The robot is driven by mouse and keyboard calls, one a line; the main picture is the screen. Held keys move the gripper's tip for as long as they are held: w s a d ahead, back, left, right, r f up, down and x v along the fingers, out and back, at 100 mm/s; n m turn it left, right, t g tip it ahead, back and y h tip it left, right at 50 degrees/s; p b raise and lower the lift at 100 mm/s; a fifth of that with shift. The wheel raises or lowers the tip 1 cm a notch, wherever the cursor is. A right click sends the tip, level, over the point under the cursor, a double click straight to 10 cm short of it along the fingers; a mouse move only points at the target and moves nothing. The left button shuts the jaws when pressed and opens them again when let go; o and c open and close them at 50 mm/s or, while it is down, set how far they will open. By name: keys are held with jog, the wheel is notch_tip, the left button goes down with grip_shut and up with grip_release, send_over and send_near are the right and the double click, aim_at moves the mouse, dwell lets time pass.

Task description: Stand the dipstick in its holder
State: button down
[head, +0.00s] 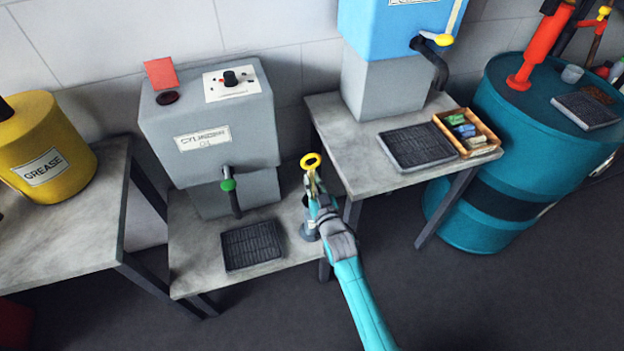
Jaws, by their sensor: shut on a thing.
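The dipstick (311,160) shows as a yellow ring handle at the top of my gripper (312,188). My gripper is shut on it, at the right edge of the low table in the middle. The dipstick's lower part is hidden behind the gripper and arm. A small grey upright holder (308,232) with a pale label stands on the low table just below the gripper, partly covered by my arm. I cannot tell whether the dipstick's lower end is inside the holder or above it.
The grey cylinder oil dispenser (205,125) with a green-tipped tap (228,185) stands left of the gripper, above a black drip tray (252,246). A higher table (350,150) at right carries a blue dispenser (385,45), another drip tray (418,147) and a wooden box (490,142).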

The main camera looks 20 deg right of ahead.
jog(key=c, duration=1.1)
grip_release()
jog(key=shift+o, duration=0.2)
jog(key=shift+s+r, duration=0.2)
jog(key=shift+s, duration=0.65)
jog(key=shift+s+r, duration=0.15)
jog(key=shift+s, duration=0.65)
jog(key=shift+s+r, duration=0.2)
jog(key=shift+s, duration=0.65)
jog(key=shift+r, duration=0.1)
jog(key=shift+r, duration=2.95)
